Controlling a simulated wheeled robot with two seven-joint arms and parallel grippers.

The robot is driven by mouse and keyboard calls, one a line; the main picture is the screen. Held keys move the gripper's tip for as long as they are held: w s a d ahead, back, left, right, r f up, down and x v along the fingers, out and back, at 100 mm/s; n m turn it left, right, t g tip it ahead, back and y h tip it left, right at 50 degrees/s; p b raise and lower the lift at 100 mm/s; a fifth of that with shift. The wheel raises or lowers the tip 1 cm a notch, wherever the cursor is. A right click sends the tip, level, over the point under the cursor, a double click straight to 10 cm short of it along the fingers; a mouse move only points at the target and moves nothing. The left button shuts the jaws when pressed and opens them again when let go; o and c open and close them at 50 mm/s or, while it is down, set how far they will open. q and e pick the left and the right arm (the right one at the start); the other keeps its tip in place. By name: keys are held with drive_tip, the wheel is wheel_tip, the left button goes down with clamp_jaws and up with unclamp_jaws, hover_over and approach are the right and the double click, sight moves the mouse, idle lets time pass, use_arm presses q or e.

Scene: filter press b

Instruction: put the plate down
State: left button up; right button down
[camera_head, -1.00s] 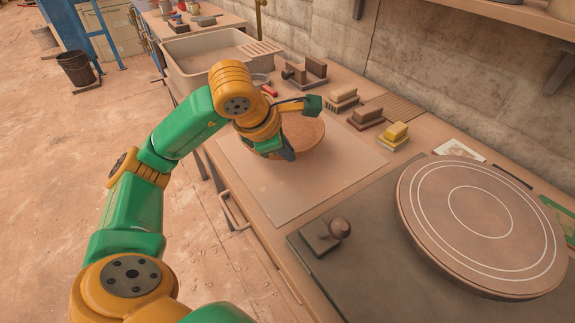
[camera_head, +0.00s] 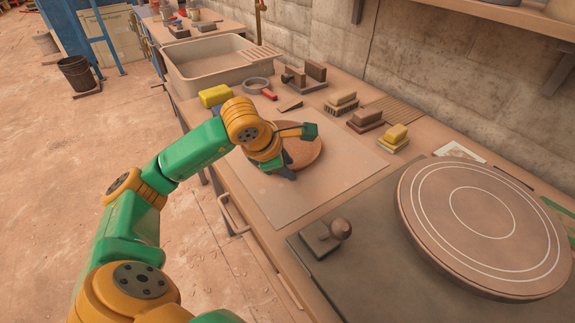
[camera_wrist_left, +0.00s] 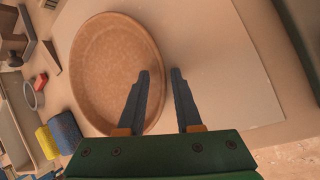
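The plate (camera_head: 306,152) is a round, shallow, brown dish. It looks flat on the pale board (camera_head: 335,185) on the bench. My left gripper (camera_head: 286,170) is at its near rim, partly covering it in the head view. In the left wrist view the plate (camera_wrist_left: 112,65) shows almost whole. The fingers of my left gripper (camera_wrist_left: 160,72) stand apart, one over the inside of the plate and one outside the rim, with visible gaps beside the rim. My right gripper is not in view.
A yellow-and-blue block (camera_head: 215,96) lies behind my left arm. A sink (camera_head: 210,65) is farther back. Brushes and blocks (camera_head: 366,121) stand along the wall side. A large round disc (camera_head: 483,225) and a knobbed tool (camera_head: 325,236) are at right. The board's right part is clear.

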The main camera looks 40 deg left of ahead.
use_arm(q)
drive_tip(key=shift+r, duration=0.35)
drive_tip(key=p+v, duration=0.1)
drive_tip(key=v, duration=1)
drive_tip(key=shift+s+r, duration=0.25)
